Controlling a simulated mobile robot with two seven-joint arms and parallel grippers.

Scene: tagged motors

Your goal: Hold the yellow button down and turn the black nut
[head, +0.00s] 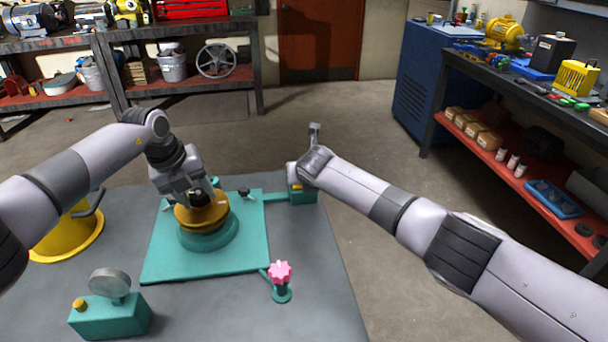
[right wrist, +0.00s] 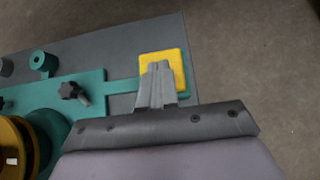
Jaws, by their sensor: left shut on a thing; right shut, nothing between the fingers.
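The yellow button (right wrist: 176,60) is a square pad on a small teal base at the end of a teal arm; it also shows in the head view (head: 297,186). My right gripper (right wrist: 157,68) is shut and empty, its fingertips over the button and seemingly against it; the exact contact cannot be told. In the head view, my left gripper (head: 198,196) reaches down to the top centre of a gold disc (head: 214,217) on a round teal base. It is shut on the black nut there, which is mostly hidden by the fingers.
The gold disc's unit stands on a teal plate (head: 165,262) on a grey table (head: 320,300). A black knob (right wrist: 72,90) sits on the plate beside it. A pink knob (head: 280,272), a teal box with a gauge (head: 112,318) and a yellow round object (head: 70,240) stand nearby.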

